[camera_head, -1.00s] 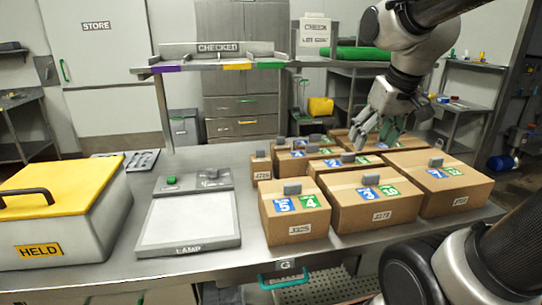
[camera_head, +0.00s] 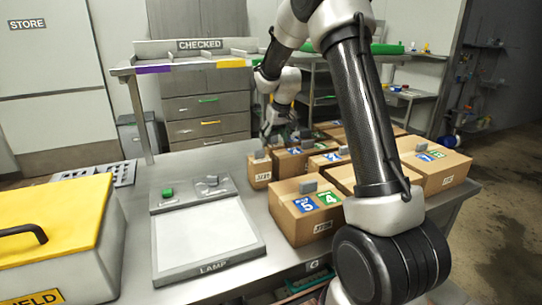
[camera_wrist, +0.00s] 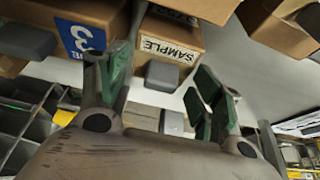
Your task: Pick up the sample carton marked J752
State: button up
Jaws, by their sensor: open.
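My gripper (camera_head: 270,138) is open above the back left of the carton group in the head view. Just below it stands a small carton (camera_head: 260,173) with a grey block on top; its front code is too blurred to read surely. In the wrist view, a carton (camera_wrist: 180,28) labelled SAMPLE lies beyond my spread fingers (camera_wrist: 158,80). A grey block (camera_wrist: 162,75) is attached to it and shows between the fingers, with no clear contact. I cannot read J752 anywhere, and cannot be sure that the SAMPLE carton is the small one.
A carton with a blue 3 label (camera_wrist: 82,38) sits close beside the SAMPLE carton. Larger cartons (camera_head: 305,212) crowd the right of the table. A CHECKED shelf (camera_head: 195,66) stands behind.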

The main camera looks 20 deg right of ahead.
aim_at(272, 145)
jog(key=x, duration=0.5)
jog(key=shift+a, duration=0.1)
jog(key=shift+s, duration=0.1)
jog(key=c, duration=0.7)
notch_tip(272, 145, up, 3)
jog(key=shift+f, duration=0.25)
jog(key=shift+s+r, duration=0.1)
jog(key=shift+s, duration=0.1)
jog(key=shift+s+t, duration=0.25)
jog(key=shift+t, duration=0.55)
jog(key=shift+s+t, duration=0.25)
jog(key=shift+t, duration=0.55)
jog(key=shift+s, duration=0.1)
